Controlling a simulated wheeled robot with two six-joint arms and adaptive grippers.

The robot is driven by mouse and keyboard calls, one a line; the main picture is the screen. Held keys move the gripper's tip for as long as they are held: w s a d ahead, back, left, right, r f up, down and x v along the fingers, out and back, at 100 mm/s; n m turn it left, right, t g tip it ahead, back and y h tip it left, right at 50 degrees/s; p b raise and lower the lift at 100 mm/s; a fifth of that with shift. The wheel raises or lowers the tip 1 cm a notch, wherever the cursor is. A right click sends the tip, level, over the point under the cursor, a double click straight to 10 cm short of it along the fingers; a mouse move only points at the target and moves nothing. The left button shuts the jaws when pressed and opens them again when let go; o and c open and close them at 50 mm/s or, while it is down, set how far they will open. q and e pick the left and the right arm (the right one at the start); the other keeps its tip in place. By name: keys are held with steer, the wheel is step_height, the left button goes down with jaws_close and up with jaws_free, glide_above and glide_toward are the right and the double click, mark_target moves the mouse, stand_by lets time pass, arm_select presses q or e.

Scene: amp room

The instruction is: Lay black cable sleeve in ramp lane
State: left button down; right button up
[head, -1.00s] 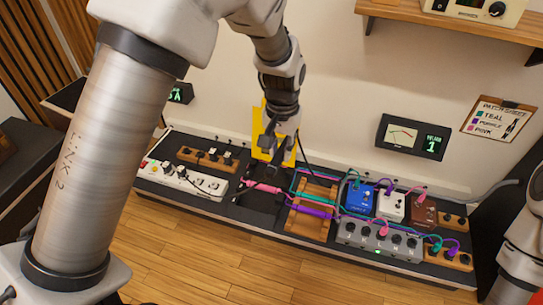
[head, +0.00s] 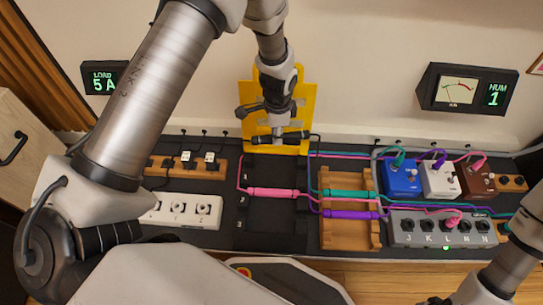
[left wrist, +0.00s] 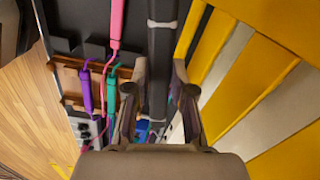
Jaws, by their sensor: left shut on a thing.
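My left gripper (head: 277,130) is shut on the black cable sleeve (head: 296,136), which lies crosswise in its fingers. It holds the sleeve in front of the lower part of an upright yellow panel (head: 307,100), at the back edge of the black ramp base (head: 270,222). In the left wrist view the sleeve (left wrist: 161,55) runs between the fingertips (left wrist: 160,88). A pink sleeve (head: 272,193) lies across the ramp base, in one of its marked lanes. I cannot tell whether the black sleeve touches the base. My right gripper is not in view.
A wooden rack (head: 348,238) right of the ramp holds a teal sleeve (head: 352,194) and a purple sleeve (head: 350,214). Pedals and a grey socket box (head: 443,230) stand farther right. A white power strip (head: 184,211) lies to the left. Thin cables cross between them.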

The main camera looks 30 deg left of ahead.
arm_select(q)
step_height(320, 180, down, 8)
steer(key=a+m+b, duration=0.1)
steer(key=m+b, duration=0.1)
steer(key=b, duration=0.6)
glide_above(271, 173)
step_height(271, 173, down, 6)
steer(key=shift+f, duration=0.2)
steer(key=shift+f+b, duration=0.4)
steer(key=shift+f, duration=1.15)
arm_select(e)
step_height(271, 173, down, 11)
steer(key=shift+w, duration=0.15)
arm_select(q)
steer(key=c, duration=0.9)
jaws_free()
